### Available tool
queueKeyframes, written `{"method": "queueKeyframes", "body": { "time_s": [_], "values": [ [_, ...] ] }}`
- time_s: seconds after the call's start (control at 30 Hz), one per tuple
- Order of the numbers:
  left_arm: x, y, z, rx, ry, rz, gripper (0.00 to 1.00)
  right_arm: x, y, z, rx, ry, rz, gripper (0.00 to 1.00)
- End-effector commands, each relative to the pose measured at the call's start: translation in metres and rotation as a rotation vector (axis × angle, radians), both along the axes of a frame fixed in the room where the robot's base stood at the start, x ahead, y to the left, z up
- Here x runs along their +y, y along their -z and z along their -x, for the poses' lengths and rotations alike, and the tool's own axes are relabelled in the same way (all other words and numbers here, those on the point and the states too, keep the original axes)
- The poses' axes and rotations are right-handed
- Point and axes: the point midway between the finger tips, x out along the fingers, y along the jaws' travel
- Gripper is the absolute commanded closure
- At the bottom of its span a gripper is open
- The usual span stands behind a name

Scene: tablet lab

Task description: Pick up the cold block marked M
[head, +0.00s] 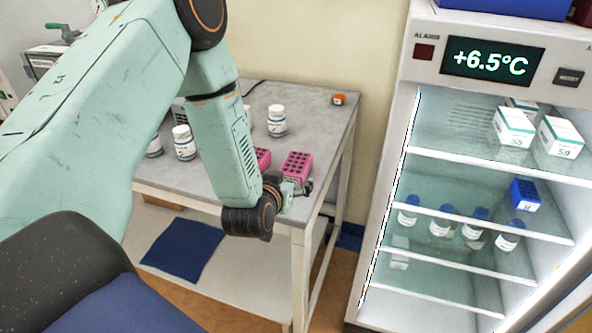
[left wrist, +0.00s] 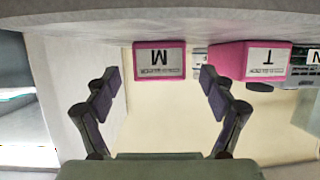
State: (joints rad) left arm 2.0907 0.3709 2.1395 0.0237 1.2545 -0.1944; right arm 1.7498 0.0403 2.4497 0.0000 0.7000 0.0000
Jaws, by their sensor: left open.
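The pink block marked M (left wrist: 160,62) is between and beyond my fingertips in the left wrist view, its letter upside down. In the head view, the pink block nearest my gripper (head: 297,163), with dark holes on top, appears to be it, at the table's front edge. A second pink block, marked T (left wrist: 268,62), is beside it; the head view shows a pink block partly behind my arm (head: 262,158). My left gripper (head: 304,188) is open and empty, its fingers (left wrist: 160,84) apart, not touching block M. My right gripper is out of view.
The grey table (head: 330,118) holds several white bottles (head: 277,121) and a small orange item (head: 338,99). An open-fronted fridge (head: 385,225) at right reads +6.5°C and holds boxes, bottles and a blue block (head: 525,194). A blue mat (head: 183,249) lies below the table.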

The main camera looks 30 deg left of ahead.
Motion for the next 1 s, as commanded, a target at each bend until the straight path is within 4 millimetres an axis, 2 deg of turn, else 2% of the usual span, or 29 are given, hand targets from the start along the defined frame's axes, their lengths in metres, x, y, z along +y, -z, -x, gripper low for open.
{"method": "queueKeyframes", "body": {
  "time_s": [0.17, 0.5, 0.8, 1.0],
  "values": [
    [0.001, 0.004, -0.002, 0.000, -0.005, 0.000, 0.17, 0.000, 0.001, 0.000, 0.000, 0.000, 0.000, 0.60],
    [0.010, 0.021, -0.037, 0.000, -0.010, 0.000, 0.17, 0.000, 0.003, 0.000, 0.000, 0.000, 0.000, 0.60],
    [0.012, 0.022, -0.042, 0.000, -0.008, 0.000, 0.17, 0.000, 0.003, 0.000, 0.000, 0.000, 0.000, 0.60],
    [0.012, 0.022, -0.043, 0.000, -0.006, 0.001, 0.33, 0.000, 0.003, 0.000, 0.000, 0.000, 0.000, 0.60]
  ]
}}
